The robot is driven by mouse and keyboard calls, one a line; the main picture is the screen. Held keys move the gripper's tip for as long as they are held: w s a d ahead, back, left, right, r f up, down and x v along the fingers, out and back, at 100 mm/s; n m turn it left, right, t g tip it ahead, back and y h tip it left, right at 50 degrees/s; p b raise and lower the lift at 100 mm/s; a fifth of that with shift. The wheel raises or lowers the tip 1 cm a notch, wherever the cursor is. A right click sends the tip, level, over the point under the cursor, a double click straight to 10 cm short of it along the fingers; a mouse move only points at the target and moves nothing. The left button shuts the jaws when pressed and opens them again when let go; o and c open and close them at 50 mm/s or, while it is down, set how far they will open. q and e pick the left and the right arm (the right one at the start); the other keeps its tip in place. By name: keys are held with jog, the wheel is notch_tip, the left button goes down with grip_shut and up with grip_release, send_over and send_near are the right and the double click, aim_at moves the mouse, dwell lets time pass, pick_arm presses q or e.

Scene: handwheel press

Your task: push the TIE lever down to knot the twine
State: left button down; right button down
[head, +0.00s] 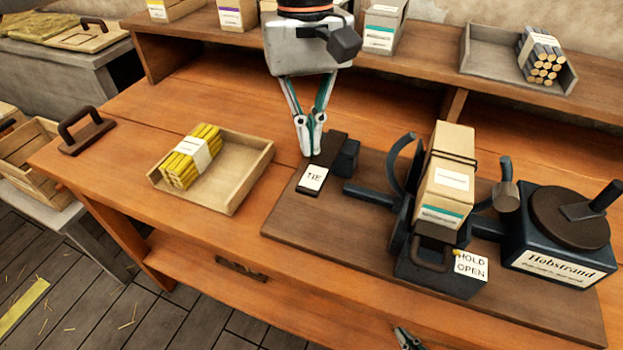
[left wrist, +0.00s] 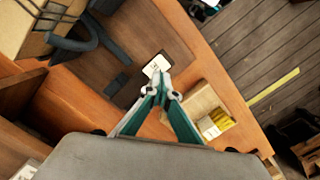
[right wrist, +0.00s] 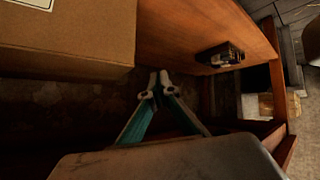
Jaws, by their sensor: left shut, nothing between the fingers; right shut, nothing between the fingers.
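The TIE lever (head: 325,160) is a dark flat bar with a white TIE label, at the left end of the press (head: 420,250). The label also shows in the left wrist view (left wrist: 156,66). My left gripper (head: 309,153) is shut and empty, pointing down with its tips close to the lever; I cannot tell whether they touch. A tan carton (head: 445,185) stands in the press, with thin dark twine (head: 455,158) around its upper part. My right gripper (head: 408,343) is shut and empty at the bottom edge of the head view, in front of the press.
A wooden tray (head: 240,180) holding a yellow bundle (head: 190,160) lies left of the lever. A HOLD OPEN tag (head: 471,265) is on the press front. The Hobstrand handwheel (head: 570,215) is at right. A shelf (head: 410,65) runs behind. The bench's left part is mostly clear.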

aim_at(311, 180)
pick_arm(q)
notch_tip(311, 180, down, 4)
jog(key=shift+b, duration=0.8)
jog(key=shift+s+f, duration=0.15)
jog(key=shift+f, duration=0.3)
jog(key=shift+f+b, duration=0.1)
jog(key=shift+b, duration=0.2)
pick_arm(e)
jog(key=shift+w+a+r+y, duration=0.3)
jog(key=shift+w+a+r, duration=0.35)
jog(key=shift+w, duration=0.2)
jog(key=shift+d, duration=0.1)
